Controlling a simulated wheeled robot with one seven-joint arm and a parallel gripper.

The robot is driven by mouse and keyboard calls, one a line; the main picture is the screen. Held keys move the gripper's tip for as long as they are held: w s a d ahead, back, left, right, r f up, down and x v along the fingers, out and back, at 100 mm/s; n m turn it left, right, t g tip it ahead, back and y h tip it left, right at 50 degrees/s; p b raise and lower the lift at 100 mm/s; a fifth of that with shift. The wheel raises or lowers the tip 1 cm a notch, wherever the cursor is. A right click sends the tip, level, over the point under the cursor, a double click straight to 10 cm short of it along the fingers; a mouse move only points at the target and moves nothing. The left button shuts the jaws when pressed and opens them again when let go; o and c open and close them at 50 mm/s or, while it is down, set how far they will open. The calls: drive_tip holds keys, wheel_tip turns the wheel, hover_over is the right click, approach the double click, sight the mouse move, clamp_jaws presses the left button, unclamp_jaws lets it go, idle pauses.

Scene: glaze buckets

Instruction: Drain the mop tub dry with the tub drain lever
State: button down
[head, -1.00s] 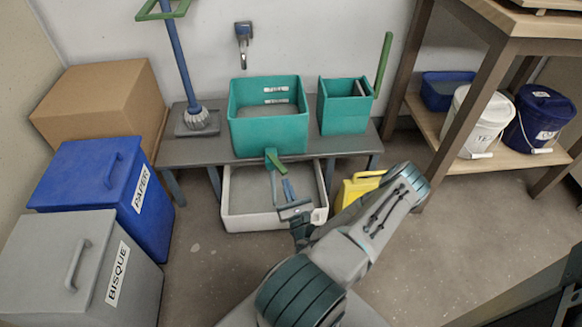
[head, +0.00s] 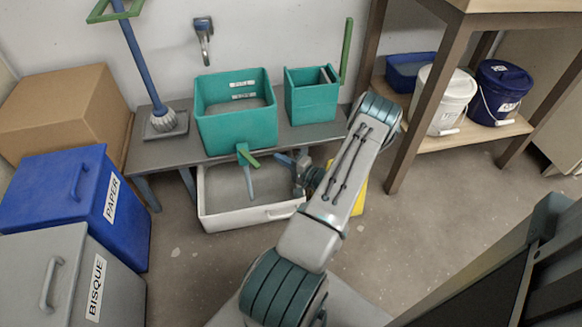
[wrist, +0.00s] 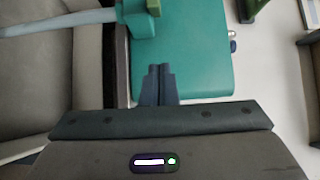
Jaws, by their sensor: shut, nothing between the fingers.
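The teal mop tub (head: 237,130) stands on the grey bench. A grey surface shows inside it, but I cannot tell how much water it holds. The tub's teal drain fitting with its green lever (head: 250,161) sticks out at the front, with a pale blue strand below it, over the white basin (head: 240,217). My gripper (head: 286,160) is just right of the lever, in front of the bench. In the wrist view its fingers (wrist: 158,70) are shut and empty. The green lever (wrist: 153,7) lies just beyond the fingertips, apart from them; the teal tub (wrist: 195,60) is behind.
A smaller teal bin (head: 311,100) with a green handle stands right of the tub. Blue PAPER (head: 75,195) and grey BISQUE (head: 60,280) bins are at left. A yellow object (head: 360,195) is partly hidden behind my arm. A wooden table (head: 425,75) stands right.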

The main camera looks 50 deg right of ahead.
sight(259, 168)
drive_tip(key=shift+w+a+b, duration=0.85)
drive_tip(key=shift+w+a, duration=1.2)
drive_tip(key=shift+a, duration=0.05)
drive_tip(key=a+p, duration=0.1)
drive_tip(key=a, duration=0.2)
drive_tip(key=shift+a+r+p, duration=0.1)
drive_tip(key=shift+r+p, duration=0.05)
drive_tip(key=shift+p, duration=0.25)
drive_tip(key=shift+a, duration=0.25)
drive_tip(key=shift+d+f, duration=0.1)
drive_tip(key=shift+f, duration=0.1)
